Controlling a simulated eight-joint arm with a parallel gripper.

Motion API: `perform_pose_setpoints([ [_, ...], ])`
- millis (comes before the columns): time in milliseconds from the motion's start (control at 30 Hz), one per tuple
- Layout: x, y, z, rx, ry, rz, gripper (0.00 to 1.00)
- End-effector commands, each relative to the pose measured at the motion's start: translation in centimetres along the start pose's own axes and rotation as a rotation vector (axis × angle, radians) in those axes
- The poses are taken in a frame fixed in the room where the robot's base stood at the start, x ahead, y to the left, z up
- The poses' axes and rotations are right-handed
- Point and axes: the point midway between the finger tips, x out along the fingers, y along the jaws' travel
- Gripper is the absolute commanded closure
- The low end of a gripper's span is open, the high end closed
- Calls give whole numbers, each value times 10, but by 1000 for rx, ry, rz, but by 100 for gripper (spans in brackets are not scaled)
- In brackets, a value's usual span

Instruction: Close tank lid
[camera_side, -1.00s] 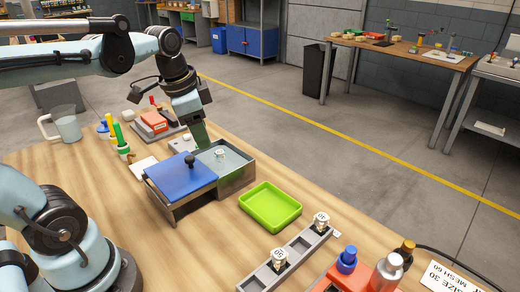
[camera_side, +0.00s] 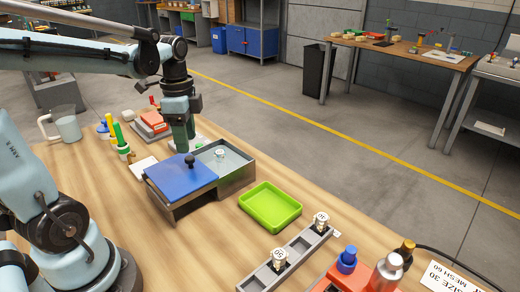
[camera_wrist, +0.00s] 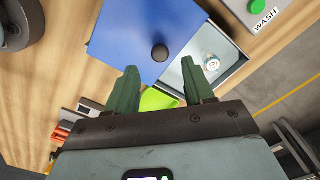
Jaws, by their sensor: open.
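A steel tank (camera_side: 237,177) stands on the wooden table in the side view. Its blue lid (camera_side: 178,178) lies to the left, and the right part of the tank is uncovered, with a small pale piece (camera_side: 219,154) inside. A dark round knob (camera_side: 189,160) rises from the lid near the opening. In the wrist view the blue lid (camera_wrist: 135,35), the knob (camera_wrist: 160,53) and the piece (camera_wrist: 211,62) in the tank show ahead of the fingers. My gripper (camera_wrist: 163,85) is open and empty. In the side view it hangs above and behind the knob, not touching it.
A green tray (camera_side: 270,207) sits right of the tank. A grey rack (camera_side: 290,262) with metal parts and a red holder with bottles stand at the front. A clear jug (camera_side: 66,124) and marker-like tools are at the left. A WASH button (camera_wrist: 256,7) is beside the tank.

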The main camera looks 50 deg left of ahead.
Motion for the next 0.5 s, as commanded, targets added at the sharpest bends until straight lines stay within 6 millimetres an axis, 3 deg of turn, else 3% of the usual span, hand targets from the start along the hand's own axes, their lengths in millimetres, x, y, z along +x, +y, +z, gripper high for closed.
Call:
perform_pose_setpoints([
  [200,29,0,0,0,0,0,48],
  [500,48,0,0,0,0,-1,48],
])
